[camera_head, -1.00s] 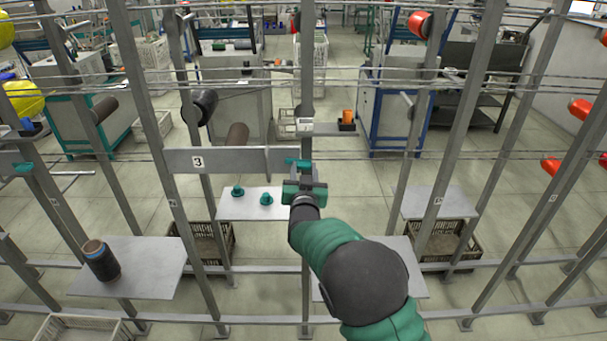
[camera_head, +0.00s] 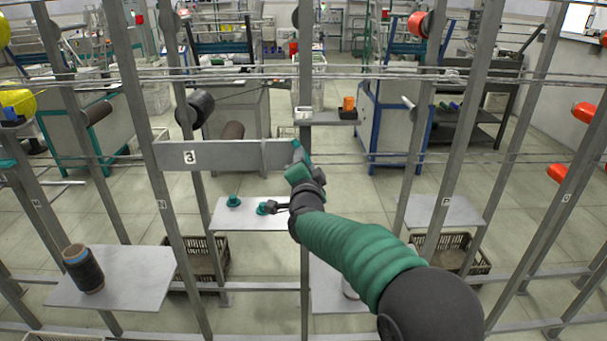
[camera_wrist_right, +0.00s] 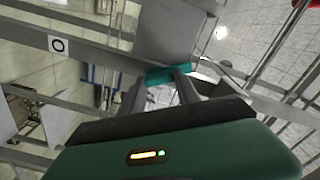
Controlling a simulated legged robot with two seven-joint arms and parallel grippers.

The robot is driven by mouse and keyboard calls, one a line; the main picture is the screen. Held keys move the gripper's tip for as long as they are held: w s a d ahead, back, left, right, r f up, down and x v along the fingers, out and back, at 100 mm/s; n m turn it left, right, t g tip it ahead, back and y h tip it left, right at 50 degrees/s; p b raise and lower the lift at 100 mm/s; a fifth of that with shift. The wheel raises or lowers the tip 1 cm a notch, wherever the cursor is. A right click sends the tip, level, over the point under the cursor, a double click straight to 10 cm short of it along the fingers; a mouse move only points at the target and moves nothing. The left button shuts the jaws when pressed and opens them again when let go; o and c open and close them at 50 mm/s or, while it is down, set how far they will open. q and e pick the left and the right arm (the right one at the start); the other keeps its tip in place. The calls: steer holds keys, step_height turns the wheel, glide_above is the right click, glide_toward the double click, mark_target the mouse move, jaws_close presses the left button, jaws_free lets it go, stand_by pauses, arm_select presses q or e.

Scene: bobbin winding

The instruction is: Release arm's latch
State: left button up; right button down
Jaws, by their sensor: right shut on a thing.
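The arm is a grey horizontal bar (camera_head: 228,155) with a white "3" label, crossing between the rack posts. Its small teal latch (camera_head: 299,152) sits near the bar's right end, by the middle post. The latch shows as a teal piece in the right wrist view (camera_wrist_right: 170,74). My right gripper (camera_head: 298,166) comes up from the lower right and is shut on the latch; its fingertips are partly hidden in the head view. In the right wrist view the gripper (camera_wrist_right: 168,84) has its dark fingers at the teal piece. My left gripper is not in view.
Upright grey posts (camera_head: 465,165) and horizontal wires surround the arm. A dark bobbin (camera_head: 85,270) stands on the left shelf (camera_head: 130,288). An orange-topped spool (camera_head: 348,106) stands behind the post.

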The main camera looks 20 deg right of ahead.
steer(key=shift+d+f+m+b, duration=0.1)
steer(key=shift+f+m+b, duration=0.05)
steer(key=shift+m+b, duration=1.25)
steer(key=shift+d+f+m+b, duration=0.15)
steer(key=shift+m+b, duration=0.95)
steer(key=shift+m, duration=0.6)
steer(key=c, duration=1.2)
jaws_free()
steer(key=o, duration=0.3)
steer(key=shift+r, duration=0.1)
steer(key=shift+s, duration=0.15)
